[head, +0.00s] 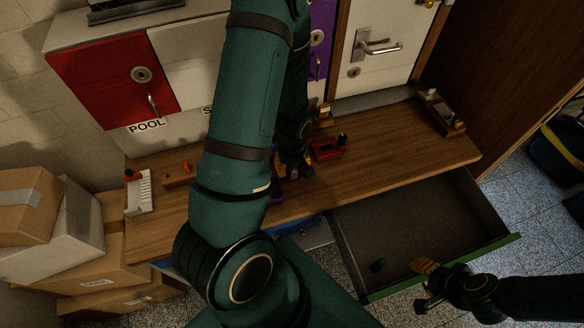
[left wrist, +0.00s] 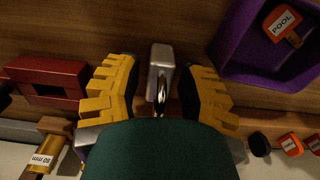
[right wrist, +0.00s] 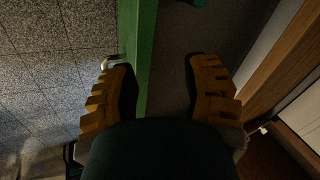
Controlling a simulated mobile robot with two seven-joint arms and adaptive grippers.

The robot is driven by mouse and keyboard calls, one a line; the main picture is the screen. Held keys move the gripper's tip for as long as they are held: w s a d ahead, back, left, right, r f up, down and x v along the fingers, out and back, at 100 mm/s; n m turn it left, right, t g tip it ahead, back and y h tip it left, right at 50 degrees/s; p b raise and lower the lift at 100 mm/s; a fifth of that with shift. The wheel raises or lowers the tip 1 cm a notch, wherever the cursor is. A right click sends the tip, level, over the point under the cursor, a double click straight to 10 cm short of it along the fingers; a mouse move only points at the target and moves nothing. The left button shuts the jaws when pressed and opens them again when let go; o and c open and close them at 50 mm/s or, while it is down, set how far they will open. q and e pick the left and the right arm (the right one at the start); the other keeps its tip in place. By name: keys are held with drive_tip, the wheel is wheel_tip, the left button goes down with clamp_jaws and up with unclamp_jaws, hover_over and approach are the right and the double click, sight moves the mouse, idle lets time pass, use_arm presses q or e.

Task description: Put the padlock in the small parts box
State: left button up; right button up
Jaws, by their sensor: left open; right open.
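The padlock (left wrist: 161,72), a grey metal body with a shiny shackle, lies on the wooden desk in the left wrist view, between the spread fingers of my left gripper (left wrist: 160,85). The fingers stand apart from it on both sides. In the head view my left gripper (head: 292,168) is low over the desk, and my arm hides the padlock. My right gripper (right wrist: 160,88) is open at the green front edge of the open drawer (right wrist: 140,60); it also shows in the head view (head: 426,284). No box is labelled small parts; I cannot tell which it is.
A purple tray (left wrist: 236,62) holding a POOL-tagged key (left wrist: 283,22) is right of the padlock. A red open-sided block (left wrist: 48,68) is on its left. The drawer (head: 410,225) stands open, with a small teal item (head: 377,265) inside. Cardboard boxes (head: 105,250) stand left.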

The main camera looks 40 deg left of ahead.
use_arm(q)
clamp_jaws()
